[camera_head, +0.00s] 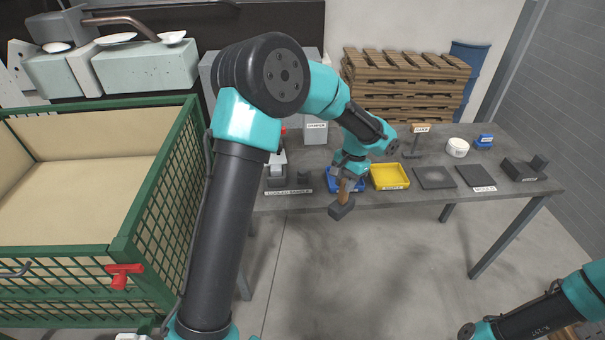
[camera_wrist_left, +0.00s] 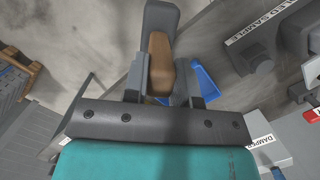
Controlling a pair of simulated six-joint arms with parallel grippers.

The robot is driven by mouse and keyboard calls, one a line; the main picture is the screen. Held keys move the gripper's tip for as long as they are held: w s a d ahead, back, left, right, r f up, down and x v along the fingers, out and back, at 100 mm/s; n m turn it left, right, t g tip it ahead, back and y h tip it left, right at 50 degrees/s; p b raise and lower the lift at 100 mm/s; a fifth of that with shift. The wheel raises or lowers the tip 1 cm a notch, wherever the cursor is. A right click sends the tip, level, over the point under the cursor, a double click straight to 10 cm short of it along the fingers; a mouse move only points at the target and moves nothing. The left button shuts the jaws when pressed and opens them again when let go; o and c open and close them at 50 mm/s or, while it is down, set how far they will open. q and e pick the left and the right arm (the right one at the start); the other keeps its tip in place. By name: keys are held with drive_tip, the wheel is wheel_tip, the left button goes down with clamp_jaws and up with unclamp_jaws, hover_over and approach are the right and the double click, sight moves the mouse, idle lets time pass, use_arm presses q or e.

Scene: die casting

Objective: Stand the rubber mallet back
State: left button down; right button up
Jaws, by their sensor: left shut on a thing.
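The rubber mallet has a wooden handle and a dark grey block head (camera_head: 342,209). My left gripper (camera_head: 346,184) is shut on the handle and holds the mallet head-down at the front edge of the table. In the left wrist view the brown handle (camera_wrist_left: 160,62) sits between the two fingers of my left gripper (camera_wrist_left: 160,88), with the grey head (camera_wrist_left: 161,18) beyond them. The floor shows behind the head. My right arm enters at the lower right of the head view; its gripper is not seen.
The grey table (camera_head: 430,199) carries a blue tray (camera_head: 333,186) behind the mallet, a yellow tray (camera_head: 389,177), dark flat plates (camera_head: 434,177) and a white round tub (camera_head: 457,147). A green mesh crate (camera_head: 122,245) stands at left. Wooden pallets (camera_head: 405,80) are stacked behind.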

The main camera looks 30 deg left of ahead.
use_arm(q)
drive_tip(key=shift+s+a+r, duration=0.1)
drive_tip(key=shift+s+a, duration=0.05)
drive_tip(key=shift+a, duration=0.45)
drive_tip(key=s+a+r+n+h, duration=0.1)
drive_tip(key=s+a+n, duration=0.4)
drive_tip(key=s+a, duration=0.4)
drive_tip(key=s+a+r+n, duration=0.2)
drive_tip(key=s+a+n, duration=0.3)
drive_tip(key=s+a, duration=0.4)
drive_tip(key=a, duration=0.7)
drive_tip(key=shift+h, duration=0.4)
drive_tip(key=w+a+f, duration=0.1)
drive_tip(key=w+a, duration=0.9)
drive_tip(key=a, duration=0.1)
drive_tip(key=shift+w+a+f, duration=0.15)
drive_tip(key=shift+a, duration=0.1)
